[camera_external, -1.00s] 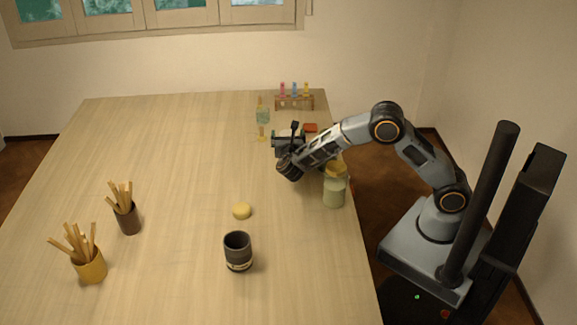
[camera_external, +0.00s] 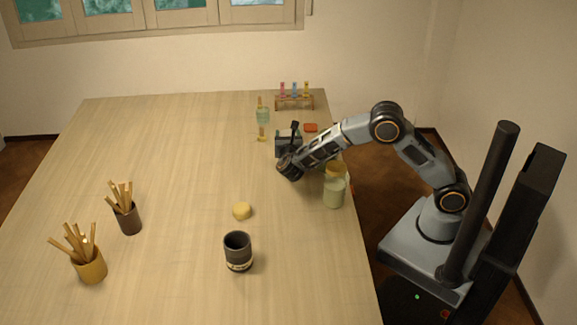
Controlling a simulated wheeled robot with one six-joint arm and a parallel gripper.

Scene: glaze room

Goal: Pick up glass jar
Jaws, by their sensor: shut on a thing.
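My gripper (camera_external: 288,143) is low over the right side of the table, beyond the dark wrist of my arm. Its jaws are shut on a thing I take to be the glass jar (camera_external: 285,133). The jar is mostly hidden by the jaws and wrist; only a small pale part shows. I cannot tell whether it is clear of the table.
A bottle (camera_external: 263,120) stands close left of my gripper, with a test-tube rack (camera_external: 295,102) and red block (camera_external: 311,128) behind. A pale green container (camera_external: 334,192) stands under my arm. A dark cup (camera_external: 238,252) and yellow round thing (camera_external: 242,211) are nearer.

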